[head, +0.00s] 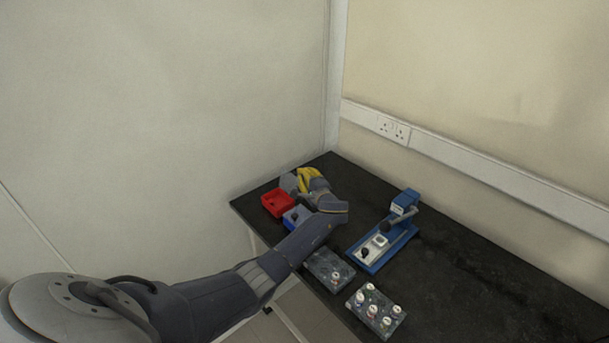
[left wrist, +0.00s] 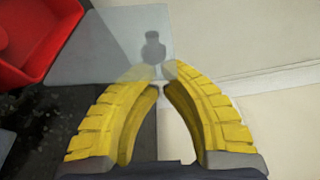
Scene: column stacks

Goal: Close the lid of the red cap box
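The red cap box (head: 277,203) is open at the far left corner of the black table. It also shows at the top left of the left wrist view (left wrist: 35,45). A grey panel, seemingly its lid (head: 289,184), stands raised at the box's far side; in the left wrist view this panel (left wrist: 105,45) carries a dark knob-like shape or shadow. My left gripper (head: 302,176) is beside the panel, its yellow fingertips (left wrist: 156,73) drawn together with nothing visible between them. I cannot tell whether they touch the panel. My right gripper is out of view.
A blue box (head: 297,216) stands close to the red box, partly behind my left arm. Grey racks (head: 329,270) (head: 375,311), one with several white-capped vials, and a blue device (head: 388,243) stand nearer. The table's right part is clear. Walls rise behind.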

